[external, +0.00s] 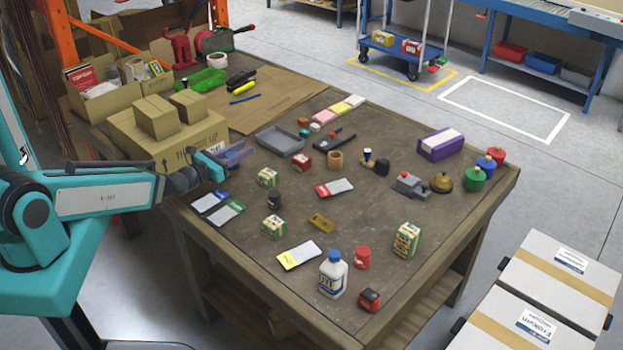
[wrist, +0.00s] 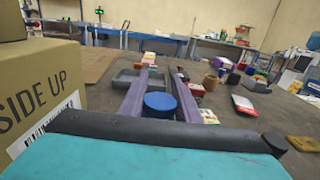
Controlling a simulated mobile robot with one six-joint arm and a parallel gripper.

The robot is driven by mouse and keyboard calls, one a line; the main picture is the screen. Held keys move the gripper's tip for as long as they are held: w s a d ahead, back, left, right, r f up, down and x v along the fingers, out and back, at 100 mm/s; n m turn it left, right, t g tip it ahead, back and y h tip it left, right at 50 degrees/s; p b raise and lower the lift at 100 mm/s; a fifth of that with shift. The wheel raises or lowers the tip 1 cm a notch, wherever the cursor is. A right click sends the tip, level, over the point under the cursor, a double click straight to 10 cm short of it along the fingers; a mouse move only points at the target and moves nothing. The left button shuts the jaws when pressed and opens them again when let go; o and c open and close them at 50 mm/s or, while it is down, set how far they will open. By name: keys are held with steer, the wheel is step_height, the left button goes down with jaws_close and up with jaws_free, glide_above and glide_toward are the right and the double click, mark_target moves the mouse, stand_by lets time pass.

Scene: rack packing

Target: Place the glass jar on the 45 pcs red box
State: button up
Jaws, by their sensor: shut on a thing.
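My gripper (external: 236,154) is over the left side of the table, beside the cardboard boxes. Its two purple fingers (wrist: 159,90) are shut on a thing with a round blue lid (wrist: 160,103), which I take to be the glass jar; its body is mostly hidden. A small red box with a pale label (external: 302,162) stands on the table to the right of my gripper. Another red box with a dark face (external: 369,299) stands near the front edge. I cannot read "45 pcs" on either.
A large cardboard box (wrist: 40,92) is close on the left of my gripper. A grey tray (external: 280,141) lies just beyond it. Several small boxes, cards and a white bottle with a blue cap (external: 333,274) are spread over the table, with bare patches between them.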

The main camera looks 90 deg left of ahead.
steer(key=w+d+r+m+t+h+b, duration=0.1)
steer(key=w+d+r, duration=0.1)
steer(key=w, duration=0.3)
steer(key=w+d+r+h+b, duration=0.1)
steer(key=w+d+r, duration=0.1)
steer(key=w, duration=0.4)
steer(key=shift+w+d+m+t+b, duration=0.3)
steer(key=shift+d+m+t+b, duration=0.1)
steer(key=shift+d, duration=0.15)
steer(key=shift+w+a+f+b, duration=0.3)
steer(key=shift+w+b, duration=0.15)
steer(key=shift+b, duration=1.5)
steer(key=b+x, duration=0.1)
steer(key=b, duration=0.5)
steer(key=shift+w+a+b, duration=0.1)
steer(key=shift+a+b, duration=0.2)
steer(key=shift+b, duration=0.1)
steer(key=s+a+x, duration=0.1)
steer(key=x, duration=1.2)
steer(key=shift+a+f+b, duration=0.35)
steer(key=shift+f+b, duration=0.1)
steer(key=shift+f, duration=0.1)
